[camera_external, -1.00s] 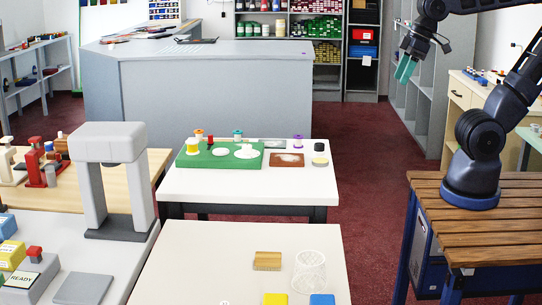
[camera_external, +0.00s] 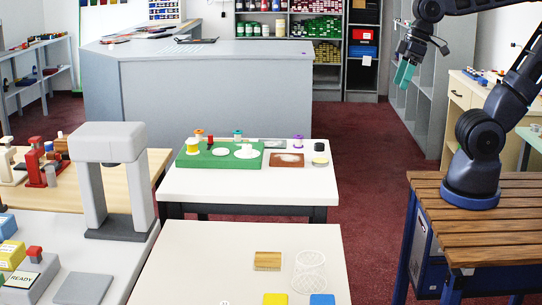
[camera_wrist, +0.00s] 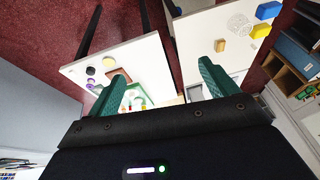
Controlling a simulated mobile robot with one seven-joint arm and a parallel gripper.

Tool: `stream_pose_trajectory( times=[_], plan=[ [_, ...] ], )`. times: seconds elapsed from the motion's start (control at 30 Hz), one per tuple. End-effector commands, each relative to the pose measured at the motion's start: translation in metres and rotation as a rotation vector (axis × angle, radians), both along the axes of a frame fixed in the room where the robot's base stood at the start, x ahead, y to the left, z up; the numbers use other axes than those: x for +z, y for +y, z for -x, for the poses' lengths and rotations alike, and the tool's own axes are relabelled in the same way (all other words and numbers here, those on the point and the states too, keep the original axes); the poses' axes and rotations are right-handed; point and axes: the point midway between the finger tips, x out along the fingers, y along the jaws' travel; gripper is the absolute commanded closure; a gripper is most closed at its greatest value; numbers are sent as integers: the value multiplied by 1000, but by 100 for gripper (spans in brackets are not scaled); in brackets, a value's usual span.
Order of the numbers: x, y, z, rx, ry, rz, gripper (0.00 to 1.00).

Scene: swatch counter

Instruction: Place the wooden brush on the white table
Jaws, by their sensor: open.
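The wooden brush (camera_external: 267,261) is a small tan block lying on the nearer off-white table (camera_external: 190,262). In the wrist view it seems to be the small tan patch (camera_wrist: 220,45). A second white table (camera_external: 230,188), with dark legs, stands behind the nearer one. My gripper (camera_external: 404,75) has teal fingers and hangs high at the upper right, well away from the brush and both tables. In the wrist view my gripper (camera_wrist: 163,70) has its fingers wide apart with nothing held between them.
A white wire cup (camera_external: 309,271), a yellow block (camera_external: 275,299) and a blue block (camera_external: 322,299) are near the brush. The far table holds a green board (camera_external: 188,160), a brown pad (camera_external: 287,160) and several spools. A grey arch (camera_external: 86,180) stands left.

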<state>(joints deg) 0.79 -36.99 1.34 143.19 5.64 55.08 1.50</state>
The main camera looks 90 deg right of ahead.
Motion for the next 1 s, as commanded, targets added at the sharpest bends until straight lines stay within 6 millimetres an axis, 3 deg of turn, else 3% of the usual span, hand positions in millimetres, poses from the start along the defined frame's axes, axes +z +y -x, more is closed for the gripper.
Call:
stream_pose_trajectory(
  times=[0.47,1.0],
  plan=[
    [-34,55,-87,-161,232,-258,15],
    [-99,115,-184,-393,507,-538,15]
  ],
)
